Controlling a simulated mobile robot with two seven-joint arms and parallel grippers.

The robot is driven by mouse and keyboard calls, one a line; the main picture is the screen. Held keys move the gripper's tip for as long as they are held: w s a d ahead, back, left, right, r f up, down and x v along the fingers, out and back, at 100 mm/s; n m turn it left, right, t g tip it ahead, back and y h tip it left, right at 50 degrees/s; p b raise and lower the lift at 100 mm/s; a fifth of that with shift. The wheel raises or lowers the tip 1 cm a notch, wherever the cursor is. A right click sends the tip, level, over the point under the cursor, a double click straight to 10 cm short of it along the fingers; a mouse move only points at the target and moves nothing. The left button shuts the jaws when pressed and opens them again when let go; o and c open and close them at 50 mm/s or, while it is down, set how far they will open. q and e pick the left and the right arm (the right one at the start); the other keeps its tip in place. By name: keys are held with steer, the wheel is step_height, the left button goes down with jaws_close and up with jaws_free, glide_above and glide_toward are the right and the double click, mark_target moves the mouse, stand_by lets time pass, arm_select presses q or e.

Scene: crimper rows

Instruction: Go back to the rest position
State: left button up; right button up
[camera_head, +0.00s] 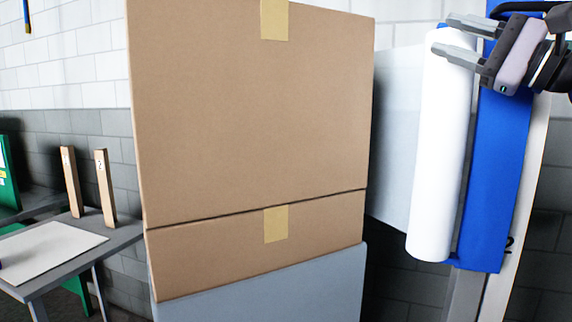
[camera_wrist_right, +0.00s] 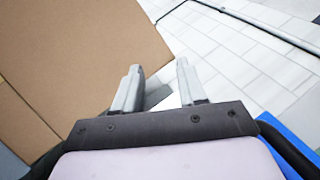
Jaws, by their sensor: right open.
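My right gripper (camera_head: 452,36) is at the upper right of the head view, its two fingers pointing left. It is open, with nothing between the fingers. In that view it overlaps the top of a white roll and a blue panel. The right wrist view shows the same gripper (camera_wrist_right: 158,85) with its fingers apart and a brown box beyond them to the left. My left gripper is not in view.
Stacked brown cardboard boxes (camera_head: 250,120) with tape stand mid-view on a grey block (camera_head: 270,290). The white roll (camera_head: 443,150) hangs beside the blue panel (camera_head: 498,170) at right. A grey table (camera_head: 125,236) with a pale sheet and two numbered wooden posts (camera_head: 105,187) stands left.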

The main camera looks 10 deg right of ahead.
steer(key=w+a+f+m+t, duration=0.3)
steer(key=a+f+m+t, duration=0.35)
steer(key=f+m, duration=0.75)
step_height(320, 180, down, 20)
steer(key=d+m+g+h, duration=0.1)
steer(key=m+g+h, duration=0.1)
steer(key=m+h, duration=1.85)
steer(key=s+f+m+g+y, duration=0.2)
steer(key=s+f+m+g, duration=0.4)
steer(key=f, duration=0.4)
steer(key=s+f+m+g+y, duration=0.25)
steer(key=s+f+m, duration=0.25)
steer(key=f+m, duration=0.45)
steer(key=s+a+f+m+g+y, duration=0.1)
steer(key=s+a+f+m+g, duration=0.2)
steer(key=s+f+g, duration=0.5)
steer(key=s+a+f+m+g+y, duration=0.1)
steer(key=s+a+f+m+g, duration=0.2)
steer(key=s, duration=0.9)
steer(key=w+a+f+t+y, duration=0.2)
steer(key=w+a+f+t, duration=0.1)
steer(key=w+f+t, duration=0.3)
step_height(320, 180, down, 4)
steer(key=shift+a+f+n+t+y, duration=0.15)
steer(key=shift+f+n+t+y, duration=0.2)
steer(key=shift+t, duration=0.65)
